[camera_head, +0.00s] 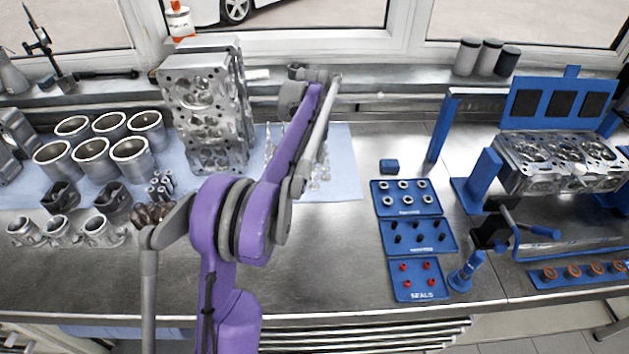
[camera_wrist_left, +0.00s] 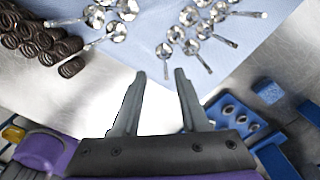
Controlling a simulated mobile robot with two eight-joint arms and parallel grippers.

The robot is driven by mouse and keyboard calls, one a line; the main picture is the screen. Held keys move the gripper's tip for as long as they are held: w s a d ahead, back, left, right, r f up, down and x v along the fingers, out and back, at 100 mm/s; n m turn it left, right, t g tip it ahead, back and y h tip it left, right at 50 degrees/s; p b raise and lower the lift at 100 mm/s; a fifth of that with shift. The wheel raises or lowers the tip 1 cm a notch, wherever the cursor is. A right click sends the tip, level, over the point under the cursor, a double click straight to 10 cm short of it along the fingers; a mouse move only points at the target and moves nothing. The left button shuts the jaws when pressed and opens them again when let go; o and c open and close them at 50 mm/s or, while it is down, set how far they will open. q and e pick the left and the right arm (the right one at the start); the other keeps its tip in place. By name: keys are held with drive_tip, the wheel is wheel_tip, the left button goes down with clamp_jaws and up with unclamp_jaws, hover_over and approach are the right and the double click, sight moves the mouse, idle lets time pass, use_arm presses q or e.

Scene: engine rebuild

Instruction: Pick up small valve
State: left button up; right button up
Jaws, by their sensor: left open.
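Several shiny metal valves with round heads and thin stems lie on a light blue cloth. In the left wrist view one group of valves (camera_wrist_left: 195,38) lies beyond the fingers to the right, and another group of valves (camera_wrist_left: 105,20) lies at the upper left. I cannot tell which group holds the small valves. In the head view some valves (camera_head: 321,172) show beside my purple arm, which hides others. My left gripper (camera_wrist_left: 160,74) is open and empty, its fingertips short of the right group in the picture. My right gripper is not in view.
Dark coil springs (camera_wrist_left: 42,42) lie left of the gripper. A cylinder head (camera_head: 205,105) stands upright on the cloth (camera_head: 345,165). Blue parts trays (camera_head: 383,210) and a blue block (camera_head: 389,166) sit to the right. Another head (camera_head: 560,155) is in a blue fixture.

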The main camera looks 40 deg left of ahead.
use_arm(q)
hover_over(315, 183)
drive_tip(key=f, duration=0.5)
drive_tip(key=shift+w+a+f, duration=0.1)
drive_tip(key=shift+a+f, duration=0.1)
clamp_jaws()
